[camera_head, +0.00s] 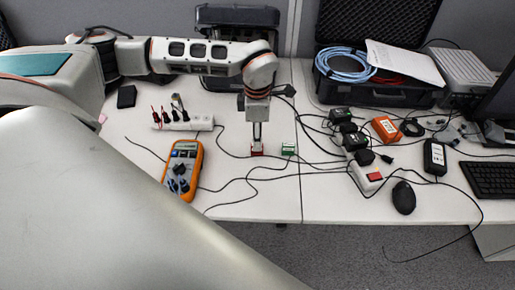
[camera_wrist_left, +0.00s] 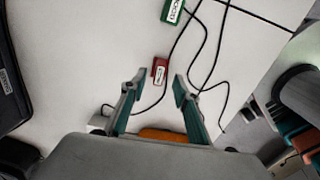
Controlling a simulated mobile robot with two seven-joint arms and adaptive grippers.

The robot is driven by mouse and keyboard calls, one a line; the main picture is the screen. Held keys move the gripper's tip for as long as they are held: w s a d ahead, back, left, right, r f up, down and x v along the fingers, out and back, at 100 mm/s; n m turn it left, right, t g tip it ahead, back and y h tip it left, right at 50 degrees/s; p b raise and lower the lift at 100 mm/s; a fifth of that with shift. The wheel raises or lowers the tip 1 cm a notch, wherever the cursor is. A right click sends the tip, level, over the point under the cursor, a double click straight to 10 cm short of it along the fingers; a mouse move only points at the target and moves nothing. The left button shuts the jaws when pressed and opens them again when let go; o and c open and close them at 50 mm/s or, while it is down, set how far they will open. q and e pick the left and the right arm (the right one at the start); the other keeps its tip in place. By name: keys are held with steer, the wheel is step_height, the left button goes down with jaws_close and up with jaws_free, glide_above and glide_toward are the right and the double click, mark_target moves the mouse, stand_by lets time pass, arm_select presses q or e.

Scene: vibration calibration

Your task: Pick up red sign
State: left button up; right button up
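The red sign (camera_head: 257,153) is a small red block with a white label. It sits on the white desk, and in the left wrist view the red sign (camera_wrist_left: 159,71) lies just ahead of the fingertips, near the middle of the gap. My left gripper (camera_head: 257,136) points down right above it in the head view and partly covers it. In the left wrist view my left gripper (camera_wrist_left: 156,86) is open with nothing between its fingers. I cannot tell whether a finger touches the sign. My right gripper is not in view.
A similar green sign (camera_head: 289,149) stands close on the right. An orange multimeter (camera_head: 183,171) lies to the left, and a white power strip (camera_head: 186,124) lies behind it. Black cables run around the signs. A computer mouse (camera_head: 403,198) and keyboard (camera_head: 489,179) are at right.

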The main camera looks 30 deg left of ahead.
arm_select(q)
step_height(320, 180, down, 4)
steer(key=shift+f, duration=0.1)
jaws_close()
